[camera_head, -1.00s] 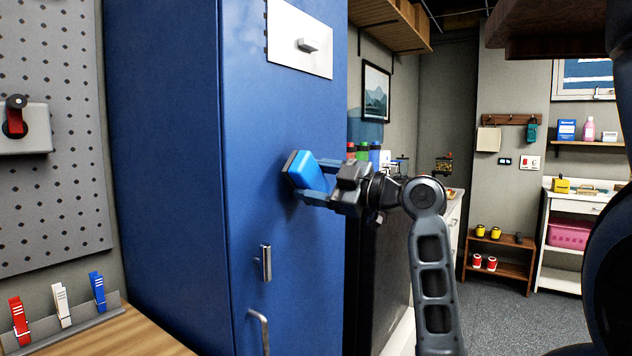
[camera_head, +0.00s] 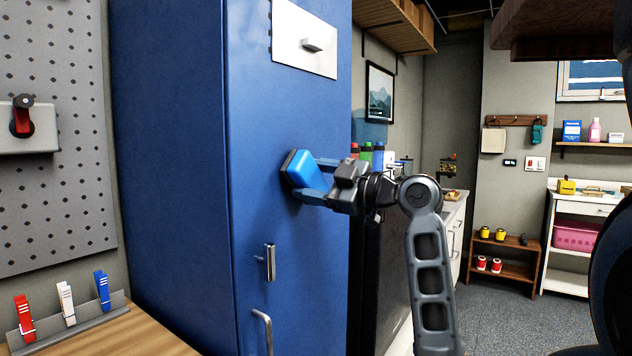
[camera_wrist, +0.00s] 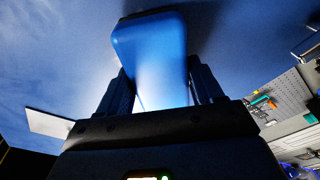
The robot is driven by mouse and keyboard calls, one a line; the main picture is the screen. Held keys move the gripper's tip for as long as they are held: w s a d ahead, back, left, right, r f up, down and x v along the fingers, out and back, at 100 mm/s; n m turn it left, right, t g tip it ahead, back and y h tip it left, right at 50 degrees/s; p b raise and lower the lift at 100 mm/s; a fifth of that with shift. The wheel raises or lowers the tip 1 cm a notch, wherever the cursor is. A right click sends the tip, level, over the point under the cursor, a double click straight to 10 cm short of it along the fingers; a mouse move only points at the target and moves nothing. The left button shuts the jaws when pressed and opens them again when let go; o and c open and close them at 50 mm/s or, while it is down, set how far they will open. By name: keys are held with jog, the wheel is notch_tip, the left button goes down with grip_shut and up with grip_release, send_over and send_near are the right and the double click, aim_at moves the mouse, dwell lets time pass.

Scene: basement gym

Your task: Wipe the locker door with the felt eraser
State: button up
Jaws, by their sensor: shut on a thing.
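The blue locker door (camera_head: 262,205) stands at the centre-left in the head view, with a white plate near its top and a metal handle (camera_head: 269,262) lower down. My gripper (camera_head: 312,180) is shut on the felt eraser (camera_head: 303,170), a blue block with a dark pad. The pad side faces the door and appears to be at or very near its surface, above and right of the handle; exact contact cannot be told. In the wrist view the eraser (camera_wrist: 150,55) sits between both fingers, with the blue door (camera_wrist: 50,60) behind it.
A pegboard (camera_head: 50,130) and a wooden bench (camera_head: 140,335) with several coloured clips are at the left. A curved handle (camera_head: 262,325) sticks out low on the locker. Bottles (camera_head: 366,152) stand behind my gripper. Grey floor (camera_head: 510,310) is open at the right.

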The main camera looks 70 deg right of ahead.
aim_at(326, 178)
jog(key=shift+w+d, duration=0.1)
jog(key=shift+w, duration=0.2)
jog(key=shift+s+d+b, duration=0.3)
jog(key=shift+d+b, duration=0.3)
jog(key=shift+d, duration=0.35)
jog(key=shift+s+d+b, duration=0.25)
jog(key=shift+d+b, duration=0.3)
jog(key=shift+d, duration=0.4)
jog(key=shift+f, duration=0.1)
jog(key=shift+w+a+b, duration=0.1)
jog(key=shift+w+b, duration=0.05)
jog(key=shift+b, duration=0.15)
jog(key=shift+w+a, duration=0.2)
jog(key=shift+a, duration=0.4)
jog(key=shift+w+a, duration=0.2)
jog(key=shift+a, duration=0.4)
jog(key=shift+w+a, duration=0.25)
jog(key=shift+a, duration=0.35)
jog(key=shift+c, duration=0.8)
jog(key=shift+a, duration=0.1)
